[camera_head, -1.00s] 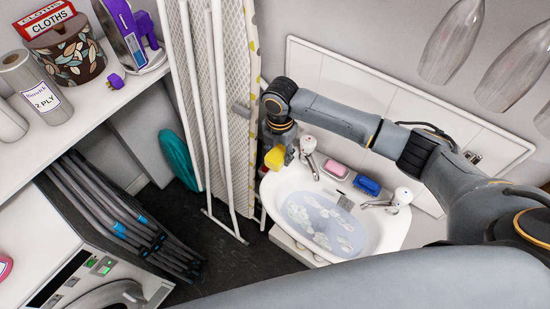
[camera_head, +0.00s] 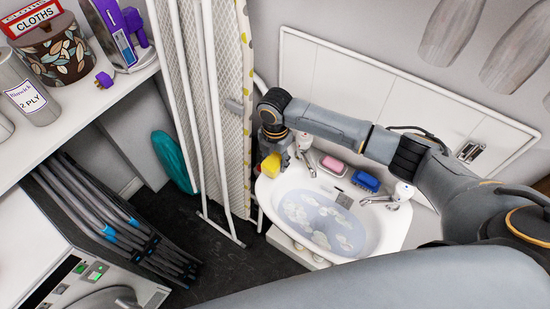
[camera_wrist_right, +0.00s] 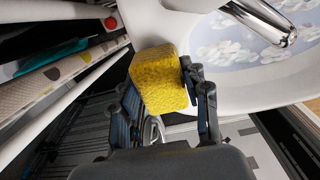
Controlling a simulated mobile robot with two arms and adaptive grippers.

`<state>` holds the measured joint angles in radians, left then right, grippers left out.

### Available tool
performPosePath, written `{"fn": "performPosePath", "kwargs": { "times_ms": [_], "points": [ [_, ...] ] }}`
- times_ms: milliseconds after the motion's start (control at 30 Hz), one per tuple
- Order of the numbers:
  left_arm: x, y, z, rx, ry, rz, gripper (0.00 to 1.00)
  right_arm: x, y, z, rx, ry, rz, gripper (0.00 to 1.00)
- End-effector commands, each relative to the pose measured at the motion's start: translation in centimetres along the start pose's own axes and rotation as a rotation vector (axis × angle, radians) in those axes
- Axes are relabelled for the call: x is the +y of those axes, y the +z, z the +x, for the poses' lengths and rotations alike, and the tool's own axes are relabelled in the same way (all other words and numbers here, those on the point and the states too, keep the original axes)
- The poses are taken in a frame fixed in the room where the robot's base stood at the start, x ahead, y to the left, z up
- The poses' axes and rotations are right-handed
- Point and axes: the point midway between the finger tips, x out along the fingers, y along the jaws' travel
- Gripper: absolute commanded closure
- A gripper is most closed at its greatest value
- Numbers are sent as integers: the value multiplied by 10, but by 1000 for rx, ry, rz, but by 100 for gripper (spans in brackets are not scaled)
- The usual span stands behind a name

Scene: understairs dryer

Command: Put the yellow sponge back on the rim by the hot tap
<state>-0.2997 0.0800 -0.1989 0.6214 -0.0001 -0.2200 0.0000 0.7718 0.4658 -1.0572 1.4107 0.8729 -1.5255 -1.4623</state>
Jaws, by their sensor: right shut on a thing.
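The yellow sponge (camera_head: 270,165) is at the left end of the white sink's rim (camera_head: 268,197), beside the left tap (camera_head: 303,150). My right gripper (camera_head: 278,152) comes down over it from above. In the right wrist view the sponge (camera_wrist_right: 158,80) sits between the two fingers of my right gripper (camera_wrist_right: 165,98), which is shut on it. The sponge overlaps the sink's rim in that view; whether it touches the rim I cannot tell. The tap's spout (camera_wrist_right: 262,22) is close by on the right. My left gripper is not in view.
A pink soap (camera_head: 333,164) and a blue brush or block (camera_head: 365,181) lie on the sink's back ledge. The right tap (camera_head: 395,195) stands beyond them. Soapy water (camera_head: 322,222) fills the basin. An ironing board (camera_head: 232,110) and white rack poles (camera_head: 213,130) stand close left of the gripper.

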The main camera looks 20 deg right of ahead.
Motion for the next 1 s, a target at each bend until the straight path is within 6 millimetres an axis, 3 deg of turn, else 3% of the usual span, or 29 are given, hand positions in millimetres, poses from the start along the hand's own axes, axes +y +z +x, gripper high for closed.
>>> {"fn": "performPosePath", "kwargs": {
  "times_ms": [667,700,800,833,1000],
  "points": [
    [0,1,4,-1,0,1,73,0,0,9,0,-1,0,83],
    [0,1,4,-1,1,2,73,0,0,10,0,0,0,52],
    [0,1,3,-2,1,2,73,0,0,9,0,0,0,32],
    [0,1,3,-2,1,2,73,0,0,9,0,0,0,28],
    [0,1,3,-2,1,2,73,0,0,9,0,0,0,28]
  ]
}}
